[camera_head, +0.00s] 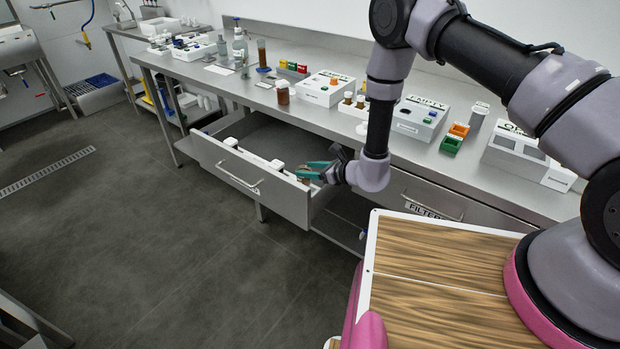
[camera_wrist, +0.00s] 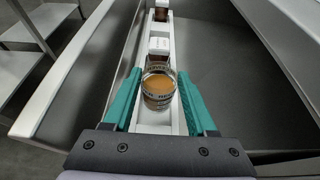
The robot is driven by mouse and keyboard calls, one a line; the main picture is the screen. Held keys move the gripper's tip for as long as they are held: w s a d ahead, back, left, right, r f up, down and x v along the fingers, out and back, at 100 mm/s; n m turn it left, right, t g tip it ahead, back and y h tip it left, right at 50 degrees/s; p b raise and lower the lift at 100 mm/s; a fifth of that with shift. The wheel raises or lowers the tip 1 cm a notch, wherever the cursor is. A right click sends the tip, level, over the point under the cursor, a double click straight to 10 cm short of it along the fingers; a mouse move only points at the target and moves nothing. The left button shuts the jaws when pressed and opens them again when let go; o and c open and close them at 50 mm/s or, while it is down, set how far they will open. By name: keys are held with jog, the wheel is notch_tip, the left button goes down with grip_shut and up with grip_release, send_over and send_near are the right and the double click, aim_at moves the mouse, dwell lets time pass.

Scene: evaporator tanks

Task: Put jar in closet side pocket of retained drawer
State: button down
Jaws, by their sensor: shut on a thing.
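The drawer (camera_head: 228,180) under the steel counter stands pulled open. My gripper (camera_head: 305,170) reaches down into its right end in the head view. In the wrist view my gripper (camera_wrist: 160,100) has its green fingers on both sides of a jar (camera_wrist: 158,88) with amber-brown contents, shut on it. The jar is over or in a white divided strip (camera_wrist: 181,118) along one drawer wall; I cannot tell whether its base touches the strip. In the head view the jar is mostly hidden by the fingers.
Further along the strip are a white-topped item (camera_wrist: 160,46) and another brown container (camera_wrist: 161,14). The wide grey drawer floor (camera_wrist: 235,80) beside the strip looks clear. Above, the counter (camera_head: 262,98) carries boxes, bottles and a brown jar (camera_head: 282,92). A closed drawer (camera_head: 425,198) is to the right.

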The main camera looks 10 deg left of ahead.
aim_at(309, 180)
jog(key=shift+f, duration=1.6)
jog(key=shift+f, duration=0.3)
jog(key=shift+f, duration=0.3)
jog(key=shift+c, duration=1)
grip_release()
